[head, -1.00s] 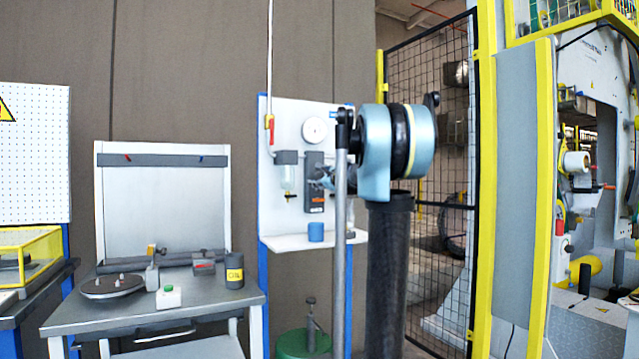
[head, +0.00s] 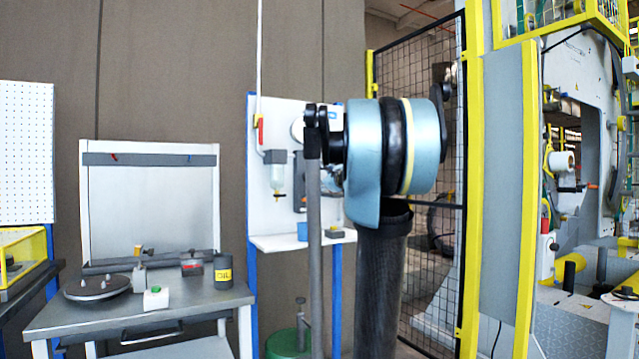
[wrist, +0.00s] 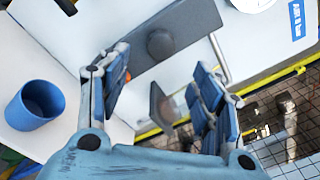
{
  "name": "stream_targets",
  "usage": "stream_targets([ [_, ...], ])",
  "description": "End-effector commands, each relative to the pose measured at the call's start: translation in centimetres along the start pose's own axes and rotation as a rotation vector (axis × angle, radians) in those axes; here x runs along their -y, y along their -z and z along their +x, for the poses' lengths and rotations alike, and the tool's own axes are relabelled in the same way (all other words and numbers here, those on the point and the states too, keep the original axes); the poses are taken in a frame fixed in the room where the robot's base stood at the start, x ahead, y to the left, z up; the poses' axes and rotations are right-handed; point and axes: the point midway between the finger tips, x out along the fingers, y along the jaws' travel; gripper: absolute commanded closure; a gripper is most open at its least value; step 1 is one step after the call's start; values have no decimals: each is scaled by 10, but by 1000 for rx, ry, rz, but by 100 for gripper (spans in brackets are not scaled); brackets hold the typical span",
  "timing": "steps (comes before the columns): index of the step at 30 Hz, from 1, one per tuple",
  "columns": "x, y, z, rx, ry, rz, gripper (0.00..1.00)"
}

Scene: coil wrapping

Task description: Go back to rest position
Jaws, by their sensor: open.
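My gripper (wrist: 160,105) shows in the wrist view with its two blue-padded fingers spread apart and nothing between them. Beyond the fingers is a white panel with a dark grey plate (wrist: 185,30) that carries a round knob. In the head view my arm's blue and black joint stands in front of the white wall panel (head: 270,120) and hides part of it.
A blue cup (wrist: 35,105) stands on the panel's shelf (head: 275,243), close to the gripper. A grey workbench (head: 130,312) with an oil can (head: 223,272) stands at left. A black mesh fence (head: 425,130) and yellow-edged machine frame (head: 500,200) are at right.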

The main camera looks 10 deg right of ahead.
Motion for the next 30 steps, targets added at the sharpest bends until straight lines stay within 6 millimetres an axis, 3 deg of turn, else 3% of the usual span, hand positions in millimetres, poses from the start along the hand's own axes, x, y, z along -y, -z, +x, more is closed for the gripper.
stream_targets([
  [11, 0, 0, 0, 0, -1, -1, 41],
  [14, -9, -2, -4, 3, -18, -29, 41],
  [17, -38, -5, -15, 15, -79, -126, 41],
  [22, -124, -5, -56, 54, -271, -419, 41],
  [30, -261, 32, -146, 135, -615, -886, 41],
])
